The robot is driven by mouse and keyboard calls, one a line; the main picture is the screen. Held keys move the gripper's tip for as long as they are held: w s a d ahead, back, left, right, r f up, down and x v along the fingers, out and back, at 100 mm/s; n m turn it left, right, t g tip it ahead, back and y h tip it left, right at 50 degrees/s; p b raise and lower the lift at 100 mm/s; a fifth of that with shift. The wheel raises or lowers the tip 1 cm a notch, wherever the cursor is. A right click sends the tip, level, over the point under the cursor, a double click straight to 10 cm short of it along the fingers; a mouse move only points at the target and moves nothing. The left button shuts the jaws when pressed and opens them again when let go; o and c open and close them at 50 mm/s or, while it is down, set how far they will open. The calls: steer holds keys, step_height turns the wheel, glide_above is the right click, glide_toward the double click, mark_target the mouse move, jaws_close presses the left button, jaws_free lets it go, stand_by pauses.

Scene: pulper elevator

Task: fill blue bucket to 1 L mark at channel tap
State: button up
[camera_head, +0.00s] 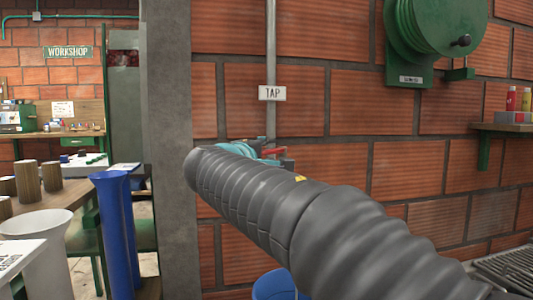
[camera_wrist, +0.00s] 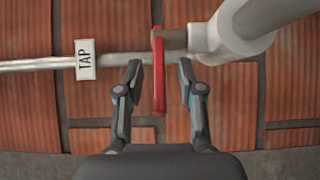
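The tap's red lever (camera_wrist: 159,85) stands between the two fingers of my gripper (camera_wrist: 160,70) in the wrist view. The fingers are apart, with a gap on both sides of the lever. The lever also shows as a small red piece (camera_head: 273,151) in the head view, partly hidden by my gripper. The pale tap body (camera_wrist: 225,38) is at the upper right of the wrist view. The blue bucket (camera_head: 273,284) is below the tap at the bottom of the head view. My arm covers part of it, and its inside, water level and mark are hidden.
A TAP sign (camera_head: 272,93) hangs on the vertical pipe (camera_head: 271,45) against the brick wall. A green hose reel (camera_head: 440,35) and a shelf (camera_head: 505,127) with bottles are at the right. Blue tubes (camera_head: 112,220) and a white container (camera_head: 35,240) stand at the left.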

steer(key=v, duration=1.2)
